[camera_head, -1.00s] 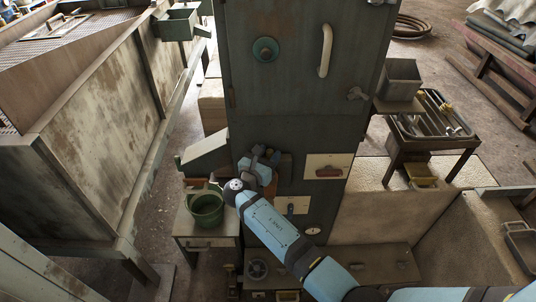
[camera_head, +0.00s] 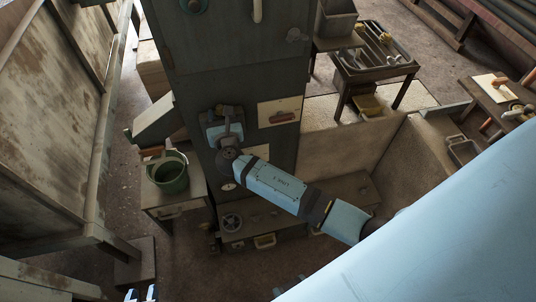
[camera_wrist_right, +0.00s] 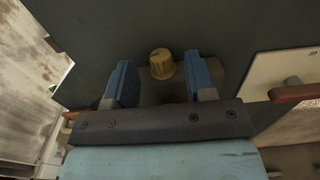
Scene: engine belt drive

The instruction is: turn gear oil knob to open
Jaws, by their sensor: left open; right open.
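The gear oil knob (camera_wrist_right: 162,64) is a ridged yellow knob on a dark cabinet face, seen in the right wrist view. My right gripper (camera_wrist_right: 161,82) is open, with one blue finger on each side of the knob and gaps between. I cannot tell whether the fingertips reach the knob's depth. In the head view my right gripper (camera_head: 223,122) is at the front of the tall dark cabinet (camera_head: 215,60) and the knob is hidden there. My left gripper (camera_head: 141,294) shows only its fingertips at the bottom edge, open and away from the cabinet.
A panel with a red handle (camera_head: 283,117) is right of my right gripper. A green bucket (camera_head: 168,178) stands on a small table at the left. A tool tray (camera_head: 375,50) is at the back right. My arm covers the lower right.

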